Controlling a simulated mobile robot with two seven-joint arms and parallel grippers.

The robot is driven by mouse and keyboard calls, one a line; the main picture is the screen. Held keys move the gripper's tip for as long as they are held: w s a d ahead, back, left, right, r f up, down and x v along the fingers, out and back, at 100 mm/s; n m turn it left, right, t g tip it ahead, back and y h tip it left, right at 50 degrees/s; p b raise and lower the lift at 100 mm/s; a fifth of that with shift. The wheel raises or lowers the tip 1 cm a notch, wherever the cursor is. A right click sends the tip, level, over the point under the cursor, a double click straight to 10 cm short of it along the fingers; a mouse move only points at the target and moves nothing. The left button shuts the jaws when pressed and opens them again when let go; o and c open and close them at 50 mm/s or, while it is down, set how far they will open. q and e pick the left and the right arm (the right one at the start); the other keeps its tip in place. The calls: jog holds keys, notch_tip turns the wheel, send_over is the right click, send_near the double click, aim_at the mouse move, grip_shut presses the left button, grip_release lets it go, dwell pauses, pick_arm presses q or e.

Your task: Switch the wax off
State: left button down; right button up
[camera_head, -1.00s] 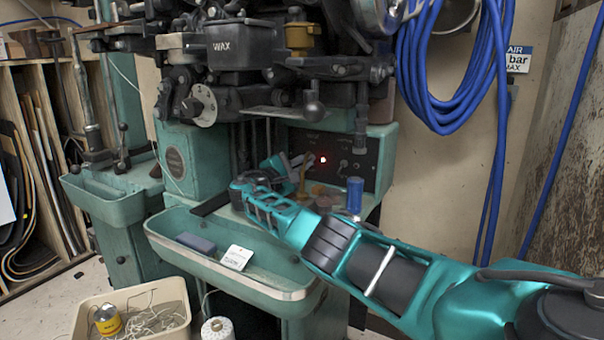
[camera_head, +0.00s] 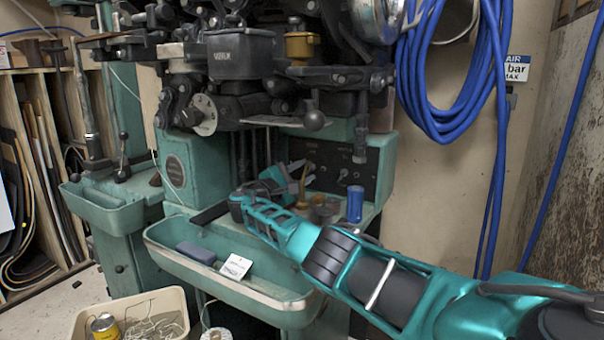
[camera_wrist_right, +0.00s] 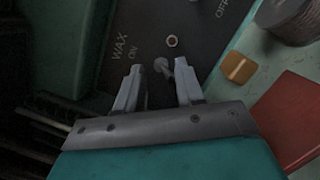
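The wax control panel (camera_head: 366,178) is a dark plate on the green machine, beyond my right gripper (camera_head: 297,181). The right wrist view shows its "WAX", "ON" and "OFF" lettering (camera_wrist_right: 122,48) and a small indicator lamp (camera_wrist_right: 172,41), reddish and not glowing. A small metal toggle switch (camera_wrist_right: 161,67) sits just past the fingertips of my right gripper (camera_wrist_right: 157,82). The fingers are apart, one on each side of the switch area; the right finger is very close to the lever, and I cannot tell whether they touch. My left gripper is not in view.
A blue cylinder (camera_head: 355,204) and small brown pots stand on the ledge right of my gripper. The trough (camera_head: 290,302) in front holds a dark block (camera_head: 196,253) and a white card (camera_head: 236,267). Machine parts overhang above. Blue hose (camera_head: 425,90) hangs at right.

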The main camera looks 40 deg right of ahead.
jog(key=a, duration=0.2)
jog(key=a+p, duration=0.1)
jog(key=a, duration=0.1)
jog(key=a+p, duration=0.1)
jog(key=a, duration=0.1)
jog(key=shift+s+a+f, duration=0.2)
jog(key=shift+f, duration=0.1)
jog(key=shift+s+a+f, duration=0.1)
jog(key=shift+a+f, duration=0.05)
jog(key=shift+a, duration=0.25)
jog(key=shift+a, duration=0.1)
